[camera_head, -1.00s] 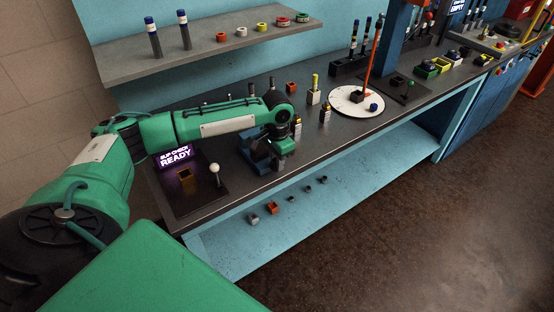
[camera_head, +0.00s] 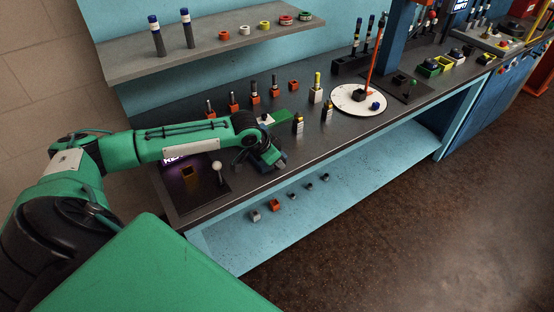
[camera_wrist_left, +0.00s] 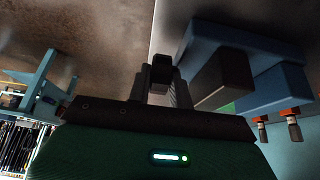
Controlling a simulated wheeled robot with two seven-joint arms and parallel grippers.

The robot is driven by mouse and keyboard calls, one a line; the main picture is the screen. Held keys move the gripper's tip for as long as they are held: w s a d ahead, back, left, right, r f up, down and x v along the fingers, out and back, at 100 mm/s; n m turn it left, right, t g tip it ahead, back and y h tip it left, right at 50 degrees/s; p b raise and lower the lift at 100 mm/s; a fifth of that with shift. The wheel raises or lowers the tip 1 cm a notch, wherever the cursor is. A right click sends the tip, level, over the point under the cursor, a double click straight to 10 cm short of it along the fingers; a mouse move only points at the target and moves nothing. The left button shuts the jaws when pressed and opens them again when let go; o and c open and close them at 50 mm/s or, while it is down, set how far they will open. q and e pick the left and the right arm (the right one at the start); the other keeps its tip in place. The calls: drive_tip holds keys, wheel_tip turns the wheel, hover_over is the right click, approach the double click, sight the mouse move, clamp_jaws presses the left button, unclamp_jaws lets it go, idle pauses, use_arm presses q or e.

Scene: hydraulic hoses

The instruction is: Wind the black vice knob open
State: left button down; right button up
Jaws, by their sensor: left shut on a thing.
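The blue vice (camera_head: 245,158) stands near the bench's front edge in the head view, partly hidden by my left arm. Its blue body and dark jaw block (camera_wrist_left: 222,78) fill the right of the left wrist view. My left gripper (camera_head: 279,164) is at the vice's front side, tilted. In the left wrist view its fingers (camera_wrist_left: 161,82) are close together, shut on a small dark piece that looks like the black vice knob (camera_wrist_left: 161,66). The knob is hidden in the head view. My right gripper is not in view.
A lever with a white ball (camera_head: 217,166) stands left of the vice on a dark panel. A white disc (camera_head: 345,103) lies farther right.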

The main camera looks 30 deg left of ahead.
use_arm(q)
drive_tip(key=shift+t, duration=0.3)
drive_tip(key=c, duration=1.3)
unclamp_jaws()
drive_tip(key=shift+o, duration=0.2)
drive_tip(key=shift+a+r, duration=0.1)
drive_tip(key=b+v, duration=0.2)
drive_tip(key=v, duration=1.1)
drive_tip(key=shift+s+a+r, duration=0.15)
drive_tip(key=shift+r, duration=0.1)
